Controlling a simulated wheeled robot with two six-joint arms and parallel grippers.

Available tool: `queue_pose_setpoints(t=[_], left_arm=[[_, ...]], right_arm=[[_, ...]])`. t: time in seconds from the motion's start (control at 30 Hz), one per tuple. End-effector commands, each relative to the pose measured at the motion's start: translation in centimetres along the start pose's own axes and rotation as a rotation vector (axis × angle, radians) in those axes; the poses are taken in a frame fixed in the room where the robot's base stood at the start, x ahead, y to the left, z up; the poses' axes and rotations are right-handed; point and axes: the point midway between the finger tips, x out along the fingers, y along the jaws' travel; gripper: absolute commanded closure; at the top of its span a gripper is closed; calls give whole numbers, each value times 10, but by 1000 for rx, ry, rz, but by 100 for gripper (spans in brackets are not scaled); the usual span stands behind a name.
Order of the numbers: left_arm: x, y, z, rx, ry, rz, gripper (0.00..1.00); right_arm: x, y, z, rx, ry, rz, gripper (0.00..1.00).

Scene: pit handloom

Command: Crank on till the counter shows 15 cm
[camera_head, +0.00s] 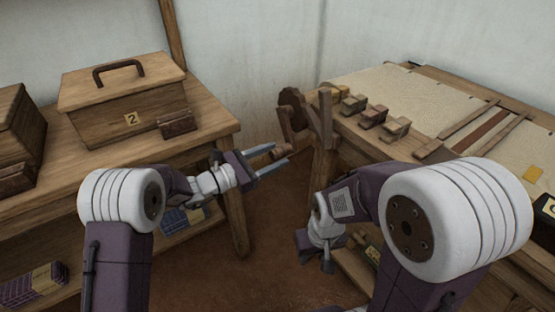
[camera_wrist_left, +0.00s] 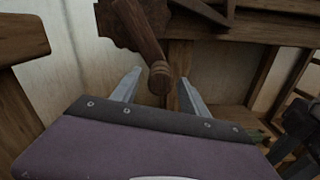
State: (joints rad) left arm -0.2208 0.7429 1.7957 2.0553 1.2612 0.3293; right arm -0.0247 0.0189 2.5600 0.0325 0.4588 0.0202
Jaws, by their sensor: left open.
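The wooden crank (camera_head: 287,122) is on the left end of the loom, with its arm hanging down to a round knob handle (camera_head: 281,152). My left gripper (camera_head: 278,155) is open, with its two fingers on either side of the knob. In the left wrist view the crank handle (camera_wrist_left: 159,78) hangs between the open fingers (camera_wrist_left: 158,88). I cannot tell whether they touch it. My right gripper (camera_head: 322,262) is low beside the loom's front leg; its jaws are too unclear to judge.
The loom's cloth (camera_head: 400,95) stretches to the right, with several wooden blocks (camera_head: 372,115) along its near edge. A lidded wooden box marked 2 (camera_head: 125,105) stands on the left table (camera_head: 215,125). Open floor (camera_head: 275,230) lies between table and loom.

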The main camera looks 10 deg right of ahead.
Motion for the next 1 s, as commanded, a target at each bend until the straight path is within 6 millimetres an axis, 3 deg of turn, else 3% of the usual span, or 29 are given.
queue_pose_setpoints(t=[0.13,0.4,0.6,1.0], left_arm=[[15,0,-1,0,1,0,48],[17,0,0,0,1,1,48],[17,0,0,0,1,1,100],[17,0,0,0,1,0,100]], right_arm=[[7,0,1,0,0,0,64],[6,0,1,0,0,0,64],[6,0,1,0,0,0,64],[6,0,1,0,0,0,64]])
